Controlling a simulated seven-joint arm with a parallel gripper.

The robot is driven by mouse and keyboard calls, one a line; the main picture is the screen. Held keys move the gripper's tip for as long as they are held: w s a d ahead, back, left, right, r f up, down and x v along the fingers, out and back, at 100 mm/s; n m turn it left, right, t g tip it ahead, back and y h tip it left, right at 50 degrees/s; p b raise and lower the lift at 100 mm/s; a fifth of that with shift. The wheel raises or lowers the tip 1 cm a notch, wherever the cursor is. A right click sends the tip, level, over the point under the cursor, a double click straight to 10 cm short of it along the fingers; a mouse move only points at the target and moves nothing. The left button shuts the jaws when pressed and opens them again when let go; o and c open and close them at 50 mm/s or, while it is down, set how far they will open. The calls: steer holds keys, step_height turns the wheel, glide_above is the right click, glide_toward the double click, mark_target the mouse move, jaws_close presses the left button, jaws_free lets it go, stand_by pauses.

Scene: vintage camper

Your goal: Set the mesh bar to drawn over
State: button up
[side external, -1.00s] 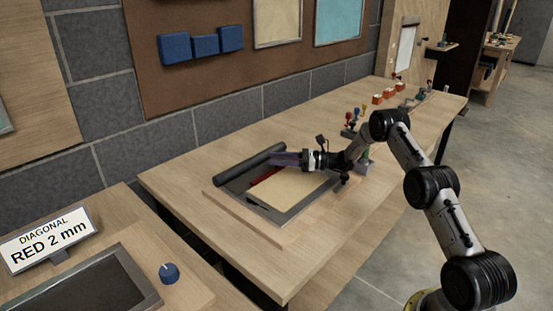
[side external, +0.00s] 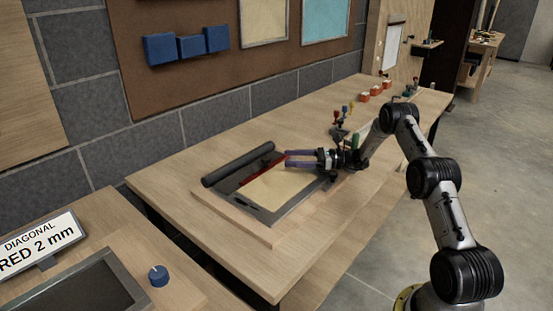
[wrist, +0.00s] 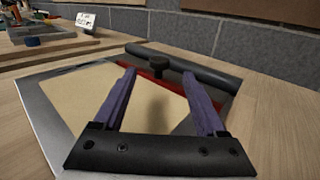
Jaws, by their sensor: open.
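A red bar (side external: 258,168) lies across the far side of a grey frame with a cream panel (side external: 275,190). In the wrist view the red bar (wrist: 199,112) carries a dark round knob (wrist: 159,67). I take this to be the mesh bar. A dark roll (side external: 237,163) lies along the frame's far edge, behind the bar. My gripper (side external: 286,158) is open above the frame, beside the red bar. In the wrist view its purple fingers (wrist: 159,74) stand either side of the knob in the picture; contact cannot be told.
The frame sits on a wooden board (side external: 262,232) on the long bench. Coloured-handled tools (side external: 343,112) and several orange blocks (side external: 376,90) stand farther back. A blue knob (side external: 158,275) and a label sign (side external: 38,243) are at the lower left. Bare bench lies in front.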

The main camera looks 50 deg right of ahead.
steer(key=v, duration=0.5)
